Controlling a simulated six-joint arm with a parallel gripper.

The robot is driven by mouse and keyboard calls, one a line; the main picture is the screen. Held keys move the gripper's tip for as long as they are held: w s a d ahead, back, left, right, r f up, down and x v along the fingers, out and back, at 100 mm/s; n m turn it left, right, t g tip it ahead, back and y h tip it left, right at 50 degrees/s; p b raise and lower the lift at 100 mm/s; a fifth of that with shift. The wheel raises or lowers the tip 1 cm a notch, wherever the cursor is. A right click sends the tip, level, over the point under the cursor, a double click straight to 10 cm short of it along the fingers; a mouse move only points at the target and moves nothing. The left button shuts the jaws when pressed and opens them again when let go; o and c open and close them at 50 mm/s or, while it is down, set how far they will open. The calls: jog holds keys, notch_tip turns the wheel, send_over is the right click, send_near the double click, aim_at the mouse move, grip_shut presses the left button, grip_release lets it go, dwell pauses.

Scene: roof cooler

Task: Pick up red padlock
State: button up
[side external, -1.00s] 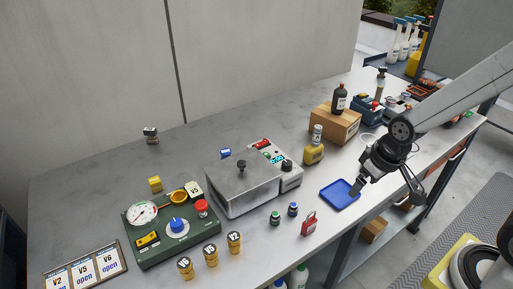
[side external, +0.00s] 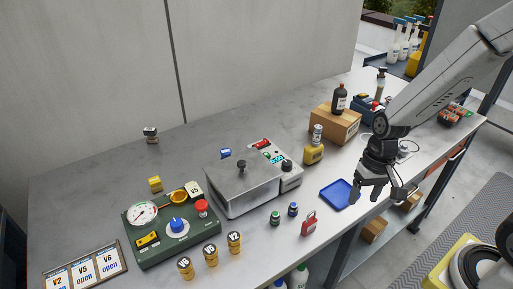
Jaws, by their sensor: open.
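The red padlock (side external: 308,225) lies near the front edge of the grey table in the side external view, with its shackle toward the upper right. My gripper (side external: 368,199) is open and empty. It hangs to the right of the padlock, over or just beyond the right side of the blue tray, with its fingers pointing down. It is apart from the padlock, and nothing hides the padlock.
The blue tray (side external: 336,196) lies between the padlock and my gripper. The table's front edge is close.

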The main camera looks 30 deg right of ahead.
aim_at(315, 217)
jog(key=w+a+f+m+y, duration=0.1)
jog(key=f+m+y, duration=0.1)
jog(key=m+y, duration=0.1)
jog(key=w+f+m+y, duration=0.2)
jog(key=m+y, duration=0.2)
jog(key=m, duration=0.1)
jog(key=w+a+f+m+y, duration=0.1)
jog(key=w+f+m+y, duration=0.1)
jog(key=m+y, duration=0.1)
jog(key=shift+a+f+m+g+y, duration=0.3)
jog(key=shift+f+m+g, duration=0.05)
jog(key=shift+m+g, duration=0.05)
jog(key=shift+w+d+f+m+t+y, duration=0.15)
jog(key=shift+w+f+m+t+y, duration=0.15)
jog(key=shift+w+m+t+y, duration=0.4)
jog(key=shift+x, duration=1.35)
jog(key=shift+x, duration=2.6)
jog(key=shift+r, duration=0.15)
jog(key=shift+c, duration=0.2)
grip_shut()
